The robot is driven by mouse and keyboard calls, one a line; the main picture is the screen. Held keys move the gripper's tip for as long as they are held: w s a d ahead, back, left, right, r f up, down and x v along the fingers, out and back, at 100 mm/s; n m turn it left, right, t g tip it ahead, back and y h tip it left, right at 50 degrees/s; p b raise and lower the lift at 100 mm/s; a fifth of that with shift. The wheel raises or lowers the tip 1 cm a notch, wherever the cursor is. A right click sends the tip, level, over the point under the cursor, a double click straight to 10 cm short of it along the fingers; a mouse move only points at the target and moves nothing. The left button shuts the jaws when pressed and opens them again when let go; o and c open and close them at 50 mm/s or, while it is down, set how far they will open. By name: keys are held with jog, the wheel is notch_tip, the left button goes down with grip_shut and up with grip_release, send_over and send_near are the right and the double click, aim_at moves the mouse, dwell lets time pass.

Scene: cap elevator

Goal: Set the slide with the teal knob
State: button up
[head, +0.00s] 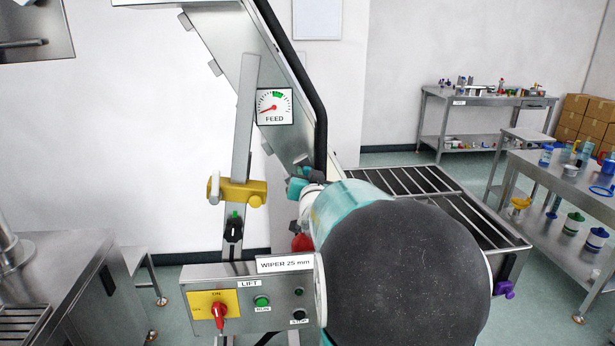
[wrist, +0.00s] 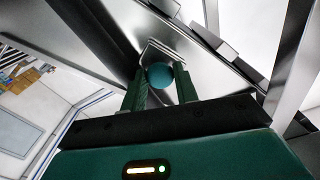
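The round teal knob (wrist: 160,76) shows in the wrist view, in front of a bent metal bracket under the sloping steel chute. My gripper (wrist: 161,84) has its two green fingers on either side of the knob, close to its edges. I cannot tell whether they press on it. In the head view my gripper (head: 298,188) is at the chute's lower right side, mostly behind my own arm. The slide itself is largely hidden there. A label on the machine (head: 285,264) reads "WIPER 25 mm".
A FEED dial (head: 274,106) has its needle in the red at lower left. A yellow clamp (head: 238,192) sits on the upright rail. Below is the LIFT box (head: 245,284) with a red switch and buttons. A slatted steel table (head: 430,197) stands right of the chute.

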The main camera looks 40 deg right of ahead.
grip_shut()
jog(key=shift+s+d+f, duration=0.25)
jog(key=shift+d+f, duration=0.1)
jog(key=shift+f, duration=0.45)
jog(key=shift+s+d+f, duration=0.25)
jog(key=shift+d+f, duration=0.1)
jog(key=shift+f, duration=0.45)
jog(key=shift+s+d+f, duration=0.25)
jog(key=shift+d+f, duration=0.1)
jog(key=shift+f, duration=0.45)
jog(key=o, duration=1)
grip_release()
jog(key=shift+d+f, duration=0.1)
jog(key=shift+c, duration=0.2)
jog(key=shift+o, duration=0.3)
jog(key=v, duration=1.4)
